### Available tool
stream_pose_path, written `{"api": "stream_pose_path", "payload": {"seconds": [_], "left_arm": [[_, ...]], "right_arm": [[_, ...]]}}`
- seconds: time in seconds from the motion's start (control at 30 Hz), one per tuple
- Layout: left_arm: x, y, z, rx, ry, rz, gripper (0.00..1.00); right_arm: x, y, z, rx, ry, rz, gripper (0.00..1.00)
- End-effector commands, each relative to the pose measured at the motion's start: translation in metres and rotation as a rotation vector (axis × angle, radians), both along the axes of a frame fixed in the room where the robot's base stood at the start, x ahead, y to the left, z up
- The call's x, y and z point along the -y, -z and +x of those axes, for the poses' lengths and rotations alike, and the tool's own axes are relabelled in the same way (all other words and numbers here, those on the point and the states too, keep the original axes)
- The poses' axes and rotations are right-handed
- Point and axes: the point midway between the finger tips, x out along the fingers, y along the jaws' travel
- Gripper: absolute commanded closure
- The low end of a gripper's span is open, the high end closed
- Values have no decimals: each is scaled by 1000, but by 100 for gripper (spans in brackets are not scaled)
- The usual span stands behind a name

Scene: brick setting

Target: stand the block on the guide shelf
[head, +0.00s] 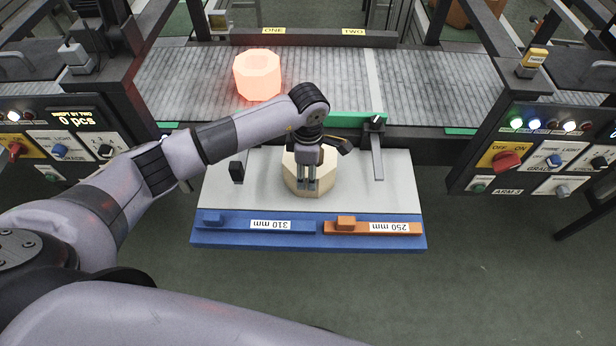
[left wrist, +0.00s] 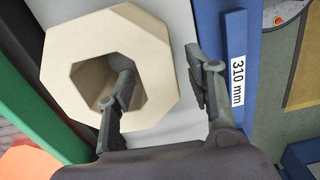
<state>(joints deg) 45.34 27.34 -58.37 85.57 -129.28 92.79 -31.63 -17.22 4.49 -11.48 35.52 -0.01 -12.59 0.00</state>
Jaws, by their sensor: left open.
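A pale beige octagonal block (head: 291,168) with a wide hole sits on the light grey plate of the guide shelf (head: 400,195). In the left wrist view the block (left wrist: 62,55) shows its hole facing the camera. My left gripper (head: 307,184) is over the block, with its fingers pointing down. In the left wrist view the left gripper (left wrist: 160,65) is open: one finger reaches into the hole, the other is outside the block near the blue edge. The block's wall lies between them; whether either finger touches it, I cannot tell. My right gripper is not in view.
A glowing orange-red block (head: 258,75) stands on the conveyor (head: 440,85) behind the shelf. A blue 310 mm bar (head: 255,225) and an orange 250 mm bar (head: 372,228) line the shelf's front. Control panels (head: 535,155) flank it. Dark clamps stand at the plate's sides.

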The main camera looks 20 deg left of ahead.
Motion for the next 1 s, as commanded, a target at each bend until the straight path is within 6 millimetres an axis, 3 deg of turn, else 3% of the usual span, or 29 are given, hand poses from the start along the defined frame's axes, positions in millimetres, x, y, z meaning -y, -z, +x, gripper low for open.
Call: {"api": "stream_pose_path", "payload": {"seconds": [0.2, 0.43, 0.87, 0.97, 1.0], "left_arm": [[0, -46, 2, 8, 1, 0, 51], [0, -80, 0, 2, 1, -1, 51], [1, -89, -1, 0, 0, -3, 51], [16, -85, -6, -6, 9, -61, 51], [30, -82, -10, -11, 15, -116, 51]], "right_arm": [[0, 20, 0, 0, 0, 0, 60], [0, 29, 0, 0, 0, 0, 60], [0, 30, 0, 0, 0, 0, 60], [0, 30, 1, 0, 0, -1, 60], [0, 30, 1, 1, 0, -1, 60]]}}
